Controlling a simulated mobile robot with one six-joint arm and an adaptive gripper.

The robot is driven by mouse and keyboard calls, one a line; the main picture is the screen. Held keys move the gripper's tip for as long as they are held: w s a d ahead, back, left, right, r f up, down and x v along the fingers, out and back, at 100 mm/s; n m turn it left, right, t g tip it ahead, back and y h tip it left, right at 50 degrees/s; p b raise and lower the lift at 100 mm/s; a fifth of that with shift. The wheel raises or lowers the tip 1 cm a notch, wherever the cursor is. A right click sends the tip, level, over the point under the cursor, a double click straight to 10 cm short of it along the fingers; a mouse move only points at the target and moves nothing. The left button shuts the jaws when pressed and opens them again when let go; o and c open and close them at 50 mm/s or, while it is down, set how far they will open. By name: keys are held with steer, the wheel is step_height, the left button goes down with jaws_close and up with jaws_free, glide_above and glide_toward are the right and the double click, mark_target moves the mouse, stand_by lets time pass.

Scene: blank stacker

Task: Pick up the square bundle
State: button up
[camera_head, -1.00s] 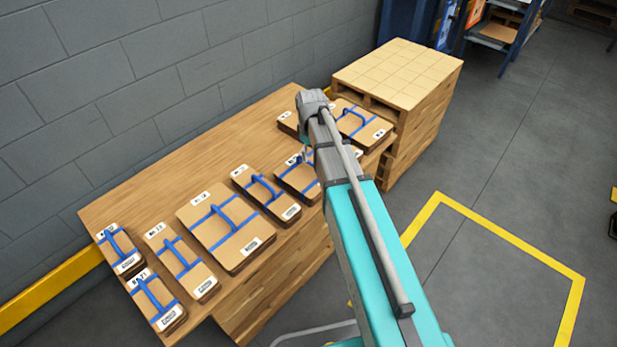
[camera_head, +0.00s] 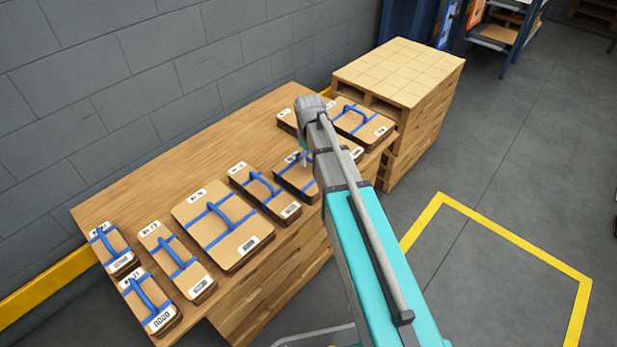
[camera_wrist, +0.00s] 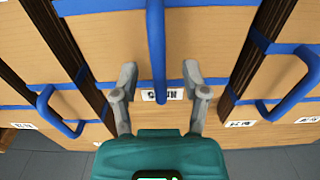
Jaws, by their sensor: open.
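Tan board bundles with blue straps and raised blue handles lie on a wooden table. In the head view, a broad, roughly square one (camera_head: 205,232) lies left of centre. Another broad bundle (camera_head: 284,178) lies under my gripper (camera_head: 304,158), partly hidden by my arm, so its full outline cannot be told. In the wrist view my gripper (camera_wrist: 158,82) is open and empty, its two fingers either side of the blue handle (camera_wrist: 156,45) of a wide bundle (camera_wrist: 215,85). The handle runs between them; I see no contact, and the height gap cannot be told.
Narrower bundles (camera_head: 176,262) lie to the left, and a broad one (camera_head: 372,130) lies at the far right. Neighbouring bundles flank the gripper closely in the wrist view. A pallet stack (camera_head: 400,70) stands behind right. The table's rear (camera_head: 180,165) is bare.

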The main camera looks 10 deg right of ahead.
steer(key=shift+f+b, duration=0.3)
steer(key=shift+f, duration=0.3)
jaws_close()
stand_by(0.3)
